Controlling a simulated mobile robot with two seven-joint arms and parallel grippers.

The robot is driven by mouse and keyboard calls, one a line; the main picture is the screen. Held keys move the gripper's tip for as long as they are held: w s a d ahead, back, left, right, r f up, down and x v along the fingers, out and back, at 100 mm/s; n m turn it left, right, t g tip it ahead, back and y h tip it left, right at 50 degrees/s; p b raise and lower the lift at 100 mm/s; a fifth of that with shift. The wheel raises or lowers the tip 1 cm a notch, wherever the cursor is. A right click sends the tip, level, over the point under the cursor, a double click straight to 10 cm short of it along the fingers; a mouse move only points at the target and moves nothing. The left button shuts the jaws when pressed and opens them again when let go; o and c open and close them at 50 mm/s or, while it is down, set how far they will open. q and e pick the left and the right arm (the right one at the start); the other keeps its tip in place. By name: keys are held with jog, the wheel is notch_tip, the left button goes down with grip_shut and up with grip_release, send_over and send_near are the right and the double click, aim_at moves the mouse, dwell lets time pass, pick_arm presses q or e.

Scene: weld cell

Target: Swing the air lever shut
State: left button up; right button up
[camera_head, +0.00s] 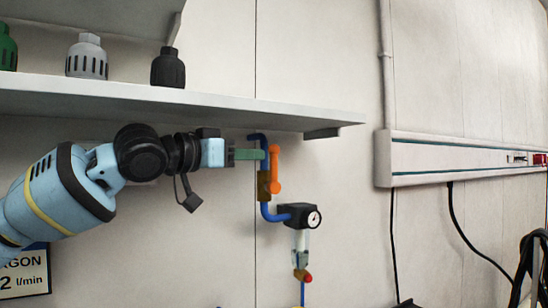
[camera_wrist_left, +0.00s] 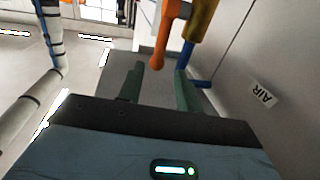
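The orange air lever (camera_head: 275,168) stands upright beside the brass valve body (camera_head: 263,186) on a blue pipe (camera_head: 266,211). My left gripper (camera_head: 254,154) reaches in from the left, its green fingers close to the lever's upper part. In the left wrist view the two fingers (camera_wrist_left: 160,75) are spread apart with a gap between them. The lever's near end (camera_wrist_left: 158,60) shows in line with that gap, by the fingertips; contact cannot be made out. The brass body (camera_wrist_left: 201,20) is just right of the lever. My right gripper is in neither view.
A shelf (camera_head: 200,98) with several cylindrical fittings hangs above my left arm. A pressure gauge (camera_head: 313,218) sits below right of the valve. An AIR label (camera_wrist_left: 263,95) is on the wall. A rail (camera_head: 450,158) with hanging cables is at right.

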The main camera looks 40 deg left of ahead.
aim_at(271, 154)
pick_arm(q)
jog(key=w, duration=0.5)
jog(key=shift+w+d, duration=0.3)
jog(key=shift+d, duration=0.1)
jog(key=shift+w, duration=0.65)
jog(key=shift+w+r, duration=0.1)
jog(key=shift+w, duration=0.25)
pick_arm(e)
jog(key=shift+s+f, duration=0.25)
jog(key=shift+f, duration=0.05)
pick_arm(q)
jog(key=c, duration=0.6)
grip_shut()
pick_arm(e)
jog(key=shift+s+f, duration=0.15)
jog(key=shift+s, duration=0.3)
